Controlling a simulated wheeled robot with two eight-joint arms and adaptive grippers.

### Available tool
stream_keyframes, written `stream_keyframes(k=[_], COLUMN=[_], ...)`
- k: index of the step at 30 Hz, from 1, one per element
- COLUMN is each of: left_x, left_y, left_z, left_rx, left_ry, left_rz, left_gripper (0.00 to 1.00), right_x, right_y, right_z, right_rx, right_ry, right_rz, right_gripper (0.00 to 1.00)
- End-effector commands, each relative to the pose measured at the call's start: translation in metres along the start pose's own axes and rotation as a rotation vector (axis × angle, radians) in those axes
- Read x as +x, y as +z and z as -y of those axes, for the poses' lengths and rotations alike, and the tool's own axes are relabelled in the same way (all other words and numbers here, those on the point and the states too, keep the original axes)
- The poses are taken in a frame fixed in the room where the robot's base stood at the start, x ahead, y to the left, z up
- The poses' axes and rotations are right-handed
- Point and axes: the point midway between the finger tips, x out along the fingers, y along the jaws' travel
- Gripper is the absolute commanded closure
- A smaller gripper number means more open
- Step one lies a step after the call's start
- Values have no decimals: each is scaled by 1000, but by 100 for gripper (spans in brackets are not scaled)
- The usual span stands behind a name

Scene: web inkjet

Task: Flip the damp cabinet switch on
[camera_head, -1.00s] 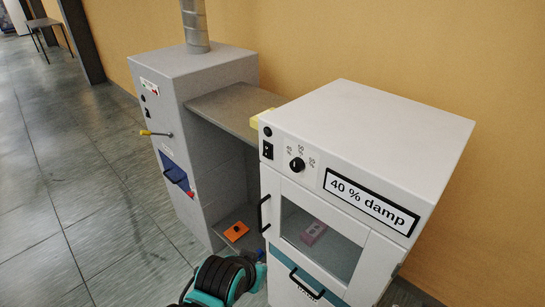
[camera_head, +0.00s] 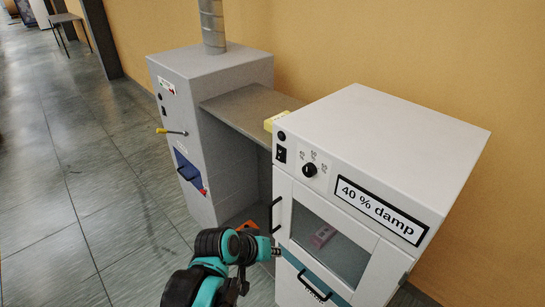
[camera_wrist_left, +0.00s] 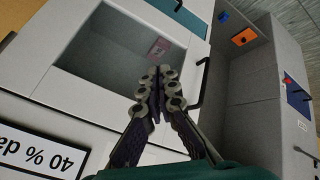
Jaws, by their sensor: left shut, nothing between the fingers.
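The white damp cabinet (camera_head: 400,120) stands at the right with a "40 % damp" label (camera_head: 380,209). Its black rocker switch (camera_head: 281,154) is at the upper left of the front panel, under a round black button (camera_head: 281,135) and beside a black dial (camera_head: 310,169). The rocker's position is too small to tell. My left gripper (camera_head: 275,252) is below the switch, in front of the cabinet's lower left edge. In the left wrist view its fingers (camera_wrist_left: 155,72) are together and empty, before the cabinet's window (camera_wrist_left: 115,55). The switch is not in that view.
The cabinet door has a black side handle (camera_head: 275,214) near my gripper, and a pink item (camera_head: 322,236) behind its window. Floor at the left is clear.

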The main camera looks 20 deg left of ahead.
Motion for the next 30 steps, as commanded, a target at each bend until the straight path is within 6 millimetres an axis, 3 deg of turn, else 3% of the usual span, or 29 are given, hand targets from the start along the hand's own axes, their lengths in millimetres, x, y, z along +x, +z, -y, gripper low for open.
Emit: stream_keyframes(k=[1, 8, 12, 15, 21, 30], left_x=[-4, -21, -44, -62, -86, -89], left_y=[-20, -97, -142, -165, -187, -189], left_z=[0, 10, 29, 44, 64, 66], left_rx=[-97, -471, -636, -713, -784, -793], left_ry=[46, 328, 503, 608, 728, 749], left_rz=[-8, -80, -156, -209, -275, -285], left_gripper=[100, 100, 100, 100, 100, 100], right_x=[-9, -29, -40, -45, -50, -49], right_y=[-7, -21, -28, -32, -35, -35], right_z=[0, 0, 0, 0, 0, 0], right_rx=[0, 0, 0, 0, 0, 0], right_ry=[0, 0, 0, 0, 0, 0], right_rz=[0, 0, 0, 0, 0, 0], right_gripper=[67, 67, 67, 67, 67, 67])
